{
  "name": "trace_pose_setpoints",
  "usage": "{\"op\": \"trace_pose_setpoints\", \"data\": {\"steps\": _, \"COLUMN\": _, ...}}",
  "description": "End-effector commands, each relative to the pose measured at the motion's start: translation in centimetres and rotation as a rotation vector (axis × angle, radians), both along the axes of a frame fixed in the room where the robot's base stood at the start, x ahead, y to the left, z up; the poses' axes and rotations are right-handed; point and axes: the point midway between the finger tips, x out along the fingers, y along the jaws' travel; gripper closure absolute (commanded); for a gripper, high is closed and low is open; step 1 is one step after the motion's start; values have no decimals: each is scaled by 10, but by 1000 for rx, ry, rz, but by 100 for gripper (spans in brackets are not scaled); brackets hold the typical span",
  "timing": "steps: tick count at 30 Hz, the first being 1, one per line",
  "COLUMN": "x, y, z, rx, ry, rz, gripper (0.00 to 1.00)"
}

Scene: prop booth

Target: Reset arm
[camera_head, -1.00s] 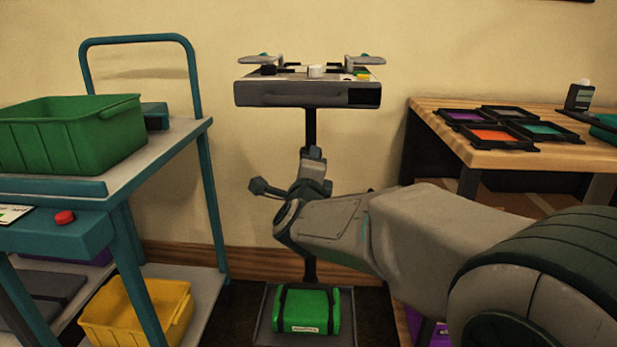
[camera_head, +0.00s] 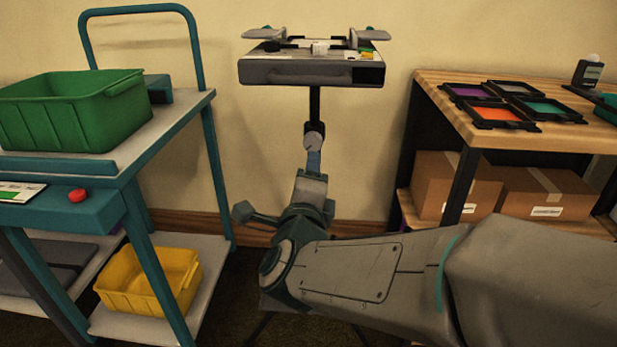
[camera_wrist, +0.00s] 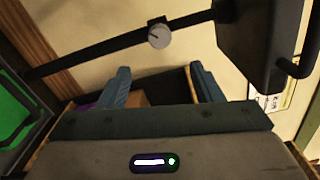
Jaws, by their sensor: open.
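My arm reaches in from the lower right of the head view, its elbow in front of the stand. My gripper (camera_head: 313,165) points up along the stand's pole, seen partly edge-on. In the wrist view my gripper (camera_wrist: 163,86) shows two blue-grey fingers spread wide with nothing between them. The dark pole (camera_head: 315,105) carries a round grey knob (camera_wrist: 159,36), which lies beyond the fingertips and apart from them. The grey tabletop unit (camera_head: 310,74) sits on top of the pole.
A teal cart (camera_head: 95,222) with a green bin (camera_head: 75,112) and a yellow bin (camera_head: 150,280) stands left. A wooden table (camera_head: 450,108) with several black-framed trays stands right, cardboard boxes (camera_head: 545,192) on its lower shelf. A green object (camera_wrist: 12,112) shows at the wrist view's left edge.

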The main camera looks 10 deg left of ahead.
Motion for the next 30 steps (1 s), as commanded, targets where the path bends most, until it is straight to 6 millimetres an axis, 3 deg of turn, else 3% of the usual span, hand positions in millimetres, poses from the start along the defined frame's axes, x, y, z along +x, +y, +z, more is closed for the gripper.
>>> {"op": "trace_pose_setpoints", "data": {"steps": 8, "x": 2, "y": -2, "z": 10, "rx": -20, "ry": 6, "rz": 12, "gripper": 41}}
{"op": "trace_pose_setpoints", "data": {"steps": 18, "x": 14, "y": -22, "z": 79, "rx": -337, "ry": 104, "rz": 191, "gripper": 41}}
{"op": "trace_pose_setpoints", "data": {"steps": 30, "x": -1, "y": -71, "z": 131, "rx": -780, "ry": 250, "rz": 427, "gripper": 41}}
